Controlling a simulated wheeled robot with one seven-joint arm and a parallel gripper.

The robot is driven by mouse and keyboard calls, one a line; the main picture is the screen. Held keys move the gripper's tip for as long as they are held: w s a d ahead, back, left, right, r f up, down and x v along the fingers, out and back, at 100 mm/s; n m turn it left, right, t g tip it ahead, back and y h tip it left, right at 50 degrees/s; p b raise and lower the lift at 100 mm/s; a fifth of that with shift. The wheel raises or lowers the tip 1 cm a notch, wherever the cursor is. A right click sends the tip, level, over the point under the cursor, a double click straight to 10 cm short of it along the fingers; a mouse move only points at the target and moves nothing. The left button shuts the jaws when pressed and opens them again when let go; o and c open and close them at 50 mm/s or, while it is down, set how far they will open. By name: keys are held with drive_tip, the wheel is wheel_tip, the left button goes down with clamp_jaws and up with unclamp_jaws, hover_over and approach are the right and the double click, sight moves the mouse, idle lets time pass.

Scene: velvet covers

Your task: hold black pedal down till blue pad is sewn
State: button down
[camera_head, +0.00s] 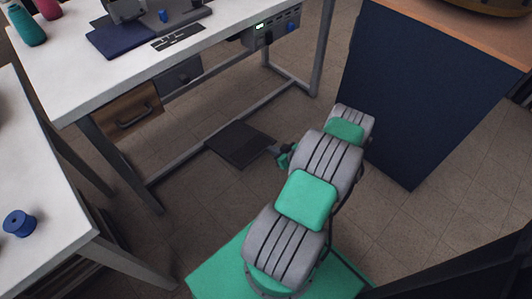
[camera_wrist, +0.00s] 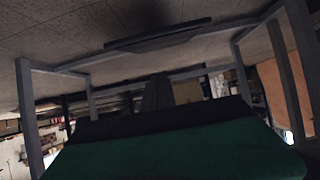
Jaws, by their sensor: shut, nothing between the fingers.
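The black pedal (camera_head: 240,143) is a flat dark plate low under the white sewing table, by its lower frame bar. In the wrist view the pedal (camera_wrist: 160,36) shows as a dark slab near the top, and the view looks upside down. The blue pad (camera_head: 120,40) lies flat on the table at the sewing machine (camera_head: 178,18), whose upper part is cut off. My gripper (camera_head: 277,150) is shut and empty, just right of the pedal in the head view, partly hidden by my arm. The wrist view shows floor between it and the pedal.
A control box (camera_head: 272,28) with a lit green display hangs under the table's right end. A wooden drawer (camera_head: 128,112) hangs at the left. A dark blue panelled counter (camera_head: 420,95) stands close right of my arm. A white side table (camera_head: 40,190) bears a blue spool (camera_head: 19,223).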

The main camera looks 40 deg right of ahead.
drive_tip(key=w+f+b, duration=0.4)
drive_tip(key=w+f, duration=0.2)
drive_tip(key=f, duration=0.2)
drive_tip(key=shift+w+a+f+b, duration=0.15)
drive_tip(key=shift+w+f+b, duration=0.15)
drive_tip(key=shift+w+b, duration=0.1)
